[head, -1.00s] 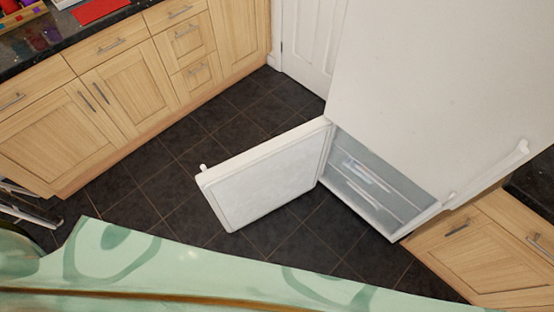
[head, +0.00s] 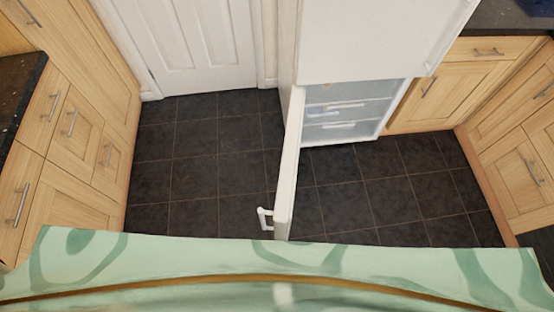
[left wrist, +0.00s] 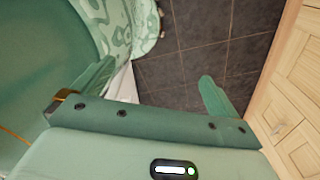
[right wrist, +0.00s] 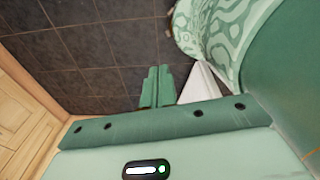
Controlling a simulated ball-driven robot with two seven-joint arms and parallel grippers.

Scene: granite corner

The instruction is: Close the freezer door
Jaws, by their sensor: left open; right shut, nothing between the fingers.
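The freezer door (head: 290,165) stands wide open in the head view, seen nearly edge-on and pointing toward me. Its white handle (head: 264,218) is on the left side of the door, near the end closest to me. The open freezer compartment (head: 345,112) shows drawers to the right of the door. My left gripper (left wrist: 155,72) is open and empty above the dark floor in the left wrist view. My right gripper (right wrist: 158,70) is shut with nothing in it, also above the floor. Neither gripper shows in the head view, and neither is seen touching the door.
The white upper fridge body (head: 375,40) rises above the compartment. Wooden cabinets stand on the left (head: 60,140) and right (head: 430,85). A white room door (head: 190,45) is behind. Dark tiled floor (head: 200,170) is clear on both sides of the freezer door.

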